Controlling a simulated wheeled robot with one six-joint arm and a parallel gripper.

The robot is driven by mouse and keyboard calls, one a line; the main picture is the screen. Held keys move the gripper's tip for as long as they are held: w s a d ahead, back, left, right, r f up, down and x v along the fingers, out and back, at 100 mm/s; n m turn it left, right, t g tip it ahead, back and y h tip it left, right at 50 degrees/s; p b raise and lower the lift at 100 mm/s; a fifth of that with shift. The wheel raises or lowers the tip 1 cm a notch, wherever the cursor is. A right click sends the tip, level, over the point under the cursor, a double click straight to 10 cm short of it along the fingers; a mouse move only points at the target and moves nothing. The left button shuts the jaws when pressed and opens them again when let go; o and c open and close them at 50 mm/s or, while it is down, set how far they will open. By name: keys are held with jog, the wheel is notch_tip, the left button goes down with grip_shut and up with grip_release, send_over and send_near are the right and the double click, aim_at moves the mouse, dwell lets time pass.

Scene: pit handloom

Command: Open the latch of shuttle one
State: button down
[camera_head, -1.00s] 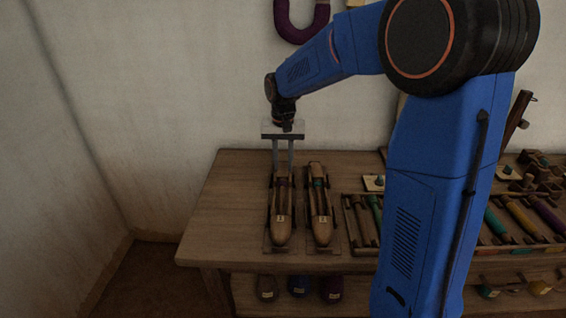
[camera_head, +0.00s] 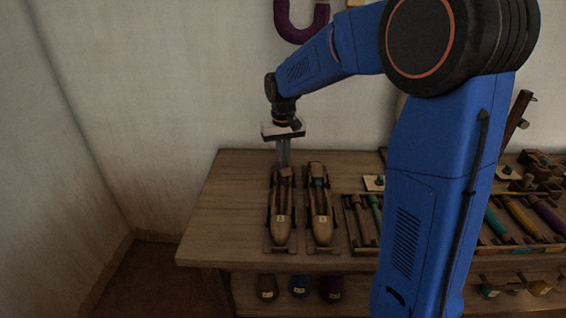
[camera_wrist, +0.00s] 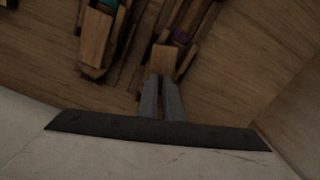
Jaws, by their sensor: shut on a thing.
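Two wooden boat-shaped shuttles lie side by side on the bench, the left shuttle (camera_head: 281,229) and the right shuttle (camera_head: 322,228). Each carries a small pale label, too small to read surely. My gripper (camera_head: 283,165) points down at the far end of the left shuttle, which I take as shuttle one. In the wrist view my gripper's fingers (camera_wrist: 162,78) are close together, shut on the wooden latch piece (camera_wrist: 163,60) at that end. The latch looks down or nearly down, but its exact angle is unclear. The right shuttle also shows in the wrist view (camera_wrist: 94,42).
The wooden bench (camera_head: 225,218) is bare left of the shuttles. A tray (camera_head: 350,225) of coloured bobbins stands to their right, partly behind my arm. The plaster wall (camera_head: 190,80) is close behind the bench. Several dark rounded items lie on the lower shelf.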

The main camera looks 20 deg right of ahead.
jog(key=n, duration=1.1)
jog(key=shift+n, duration=1.7)
jog(key=c, duration=1.9)
grip_release()
notch_tip(320, 180, up, 18)
jog(key=shift+f, duration=0.25)
jog(key=shift+s, duration=0.1)
